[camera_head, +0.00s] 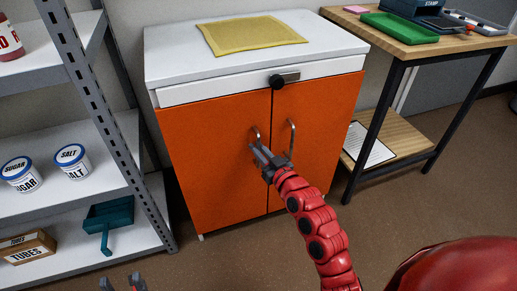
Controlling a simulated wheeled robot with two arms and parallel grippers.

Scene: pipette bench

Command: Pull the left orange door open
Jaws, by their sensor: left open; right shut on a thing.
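The left orange door (213,155) of the white-topped cabinet looks flush with the right orange door (325,125). The left door's grey bar handle (256,133) stands near the seam between the doors. My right gripper (260,150), on the red arm, is shut on this handle, and its fingers hide the lower part. The right door's handle (292,135) is just to the right of the gripper, apart from its fingers as far as I can tell. My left gripper (123,284) is open at the bottom edge, with only its fingertips showing, away from the cabinet.
A drawer with a dark knob (277,82) is above the doors, and a yellow cloth (250,36) lies on the cabinet top. A grey shelf (95,190) stands close on the left. A wooden table (440,52) stands on the right. The brown floor (235,255) before the cabinet is clear.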

